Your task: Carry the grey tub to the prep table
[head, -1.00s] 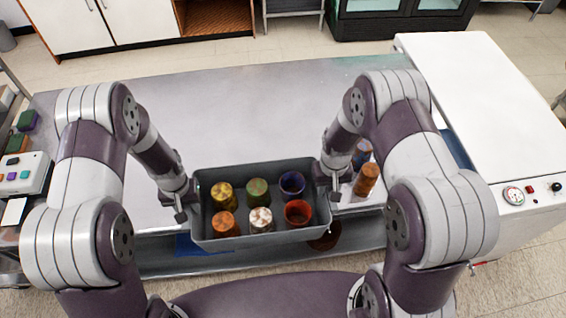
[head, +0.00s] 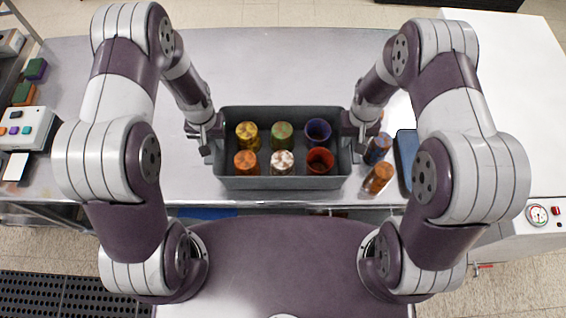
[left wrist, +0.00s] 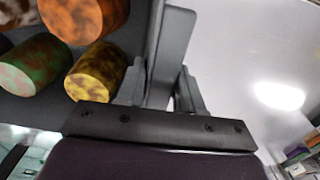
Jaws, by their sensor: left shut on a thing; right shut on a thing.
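The grey tub (head: 280,183) is level in the head view, over the near part of the metal table. It holds several cups in two rows: yellow, green and blue behind; orange, white-brown and red in front. My left gripper (head: 209,134) is shut on the tub's left wall, and my right gripper (head: 357,131) on its right wall. In the left wrist view the tub wall (left wrist: 170,55) runs between the fingers of my left gripper (left wrist: 160,88). Whether the tub touches the table cannot be told.
A white machine (head: 510,90) is at right. The table behind the tub is clear.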

